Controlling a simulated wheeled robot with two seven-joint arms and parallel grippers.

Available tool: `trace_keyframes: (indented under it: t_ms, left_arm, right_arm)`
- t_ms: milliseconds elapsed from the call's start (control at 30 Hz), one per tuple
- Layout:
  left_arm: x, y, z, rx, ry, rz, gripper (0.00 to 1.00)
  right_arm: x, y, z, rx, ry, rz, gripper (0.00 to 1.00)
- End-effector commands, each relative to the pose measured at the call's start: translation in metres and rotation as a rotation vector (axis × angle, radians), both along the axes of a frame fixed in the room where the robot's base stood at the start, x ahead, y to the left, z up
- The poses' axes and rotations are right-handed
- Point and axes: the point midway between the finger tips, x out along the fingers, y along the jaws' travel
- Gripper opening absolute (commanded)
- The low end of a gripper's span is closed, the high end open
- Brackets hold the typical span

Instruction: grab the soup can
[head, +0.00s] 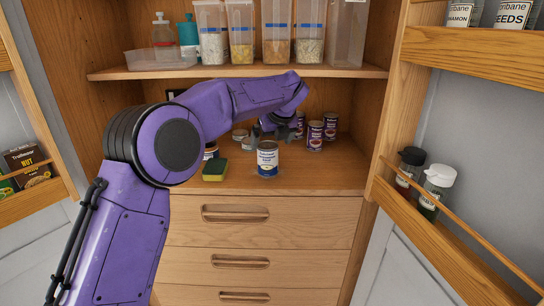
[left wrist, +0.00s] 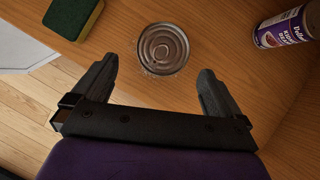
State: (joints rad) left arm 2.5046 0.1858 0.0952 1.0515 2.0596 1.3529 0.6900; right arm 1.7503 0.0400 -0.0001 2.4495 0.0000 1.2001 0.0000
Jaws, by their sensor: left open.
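A can with a blue and white label (head: 267,158), most likely the soup can, stands upright near the front of the wooden counter, though its print is too small to read. In the left wrist view its round metal top (left wrist: 162,49) shows from above, just beyond and between my fingertips. My left gripper (head: 272,133) is open and empty, reaching down just behind and above the can. In the left wrist view the gripper (left wrist: 158,72) has its two dark fingers spread wider than the can. My right gripper is not in view.
A green and yellow sponge (head: 215,170) lies left of the can. Purple-labelled cans (head: 315,136) stand behind to the right; one reads kidney beans in the left wrist view (left wrist: 285,27). A shelf (head: 240,72) with containers hangs above. Open doors with racks (head: 440,225) flank the counter.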

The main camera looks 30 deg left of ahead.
Motion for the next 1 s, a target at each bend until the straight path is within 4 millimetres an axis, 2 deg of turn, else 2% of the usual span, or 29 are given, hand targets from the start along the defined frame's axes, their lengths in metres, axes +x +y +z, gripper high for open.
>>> trace_keyframes:
  t_ms: [233,433,533,733,933,1000]
  left_arm:
    - [0.014,0.011,-0.027,0.004,0.004,-0.007,1.00]
    - [0.027,0.028,-0.055,0.004,0.004,-0.006,1.00]
    - [0.029,0.033,-0.063,0.004,0.002,-0.004,1.00]
    - [0.029,0.034,-0.064,0.004,0.001,-0.003,1.00]
    - [0.029,0.033,-0.064,0.004,0.001,-0.004,0.35]
    - [0.029,0.033,-0.063,0.005,0.000,-0.004,0.31]
  right_arm:
    - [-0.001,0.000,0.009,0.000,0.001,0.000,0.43]
    - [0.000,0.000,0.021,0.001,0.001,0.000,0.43]
    - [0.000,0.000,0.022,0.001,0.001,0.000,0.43]
    - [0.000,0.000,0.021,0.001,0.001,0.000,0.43]
    - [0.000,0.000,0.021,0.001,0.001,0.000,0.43]
    - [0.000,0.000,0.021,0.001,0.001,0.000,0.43]
